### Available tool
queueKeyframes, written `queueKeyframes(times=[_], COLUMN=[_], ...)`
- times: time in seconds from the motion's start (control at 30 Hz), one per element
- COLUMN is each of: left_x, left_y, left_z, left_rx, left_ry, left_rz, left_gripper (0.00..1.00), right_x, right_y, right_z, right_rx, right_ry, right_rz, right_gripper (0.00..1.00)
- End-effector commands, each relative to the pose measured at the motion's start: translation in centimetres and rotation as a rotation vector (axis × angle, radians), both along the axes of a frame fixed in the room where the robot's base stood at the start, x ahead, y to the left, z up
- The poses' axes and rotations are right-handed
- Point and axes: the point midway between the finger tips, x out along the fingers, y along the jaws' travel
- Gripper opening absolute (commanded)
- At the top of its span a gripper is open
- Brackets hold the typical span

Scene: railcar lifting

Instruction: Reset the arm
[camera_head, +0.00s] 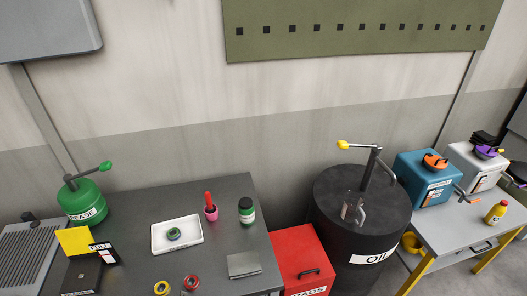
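Neither of my arms nor grippers shows in the head view, so I cannot see their pose or whether they are open or shut. The head view looks down on a dark grey workbench (215,215), a black oil drum (330,240) and a second table (445,225) on the right.
The bench holds a green grease pot (82,203), a white tray (190,243) with a green ring (174,234), a red-topped pink container (210,207), a dark bottle (246,210) and a grey plate (244,264). A red bin (303,255) stands beside it. Blue (420,170) and white (475,165) boxes stand right.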

Motion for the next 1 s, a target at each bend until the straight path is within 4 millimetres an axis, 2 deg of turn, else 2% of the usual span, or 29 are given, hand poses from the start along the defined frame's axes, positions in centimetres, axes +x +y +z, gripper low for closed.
queueKeyframes(times=[0.17, 0.3, 0.4, 0.57, 0.77, 1.0], left_x=[-4.7, -8.9, -11.3, -14.6, -18.2, -16.9], left_y=[-1.9, -4.0, -5.3, -7.1, -8.7, -8.6], left_z=[-1.2, -1.6, -1.6, -1.3, -0.6, -8.5], left_rx=[-0.416, -0.737, -0.901, -1.087, -1.25, -1.227], left_ry=[0.036, 0.076, 0.099, 0.129, 0.158, 0.18], left_rz=[0.337, 0.668, 0.874, 1.157, 1.479, 1.501], left_gripper=[0.82, 0.82, 0.82, 0.82, 0.82, 0.82], right_x=[-0.3, -0.4, -0.4, -0.4, -0.4, -0.3], right_y=[-0.2, 0.8, 1.9, 2.3, 1.3, 0.1], right_z=[0.0, 0.0, 0.0, 0.0, 0.0, -0.7], right_rx=[-0.003, 0.009, 0.021, 0.027, 0.015, 0.001], right_ry=[0.004, 0.006, 0.007, 0.007, 0.006, 0.005], right_rz=[0.001, -0.001, -0.002, 0.002, 0.003, 0.001], right_gripper=[0.0, 0.0, 0.0, 0.0, 0.0, 0.0])
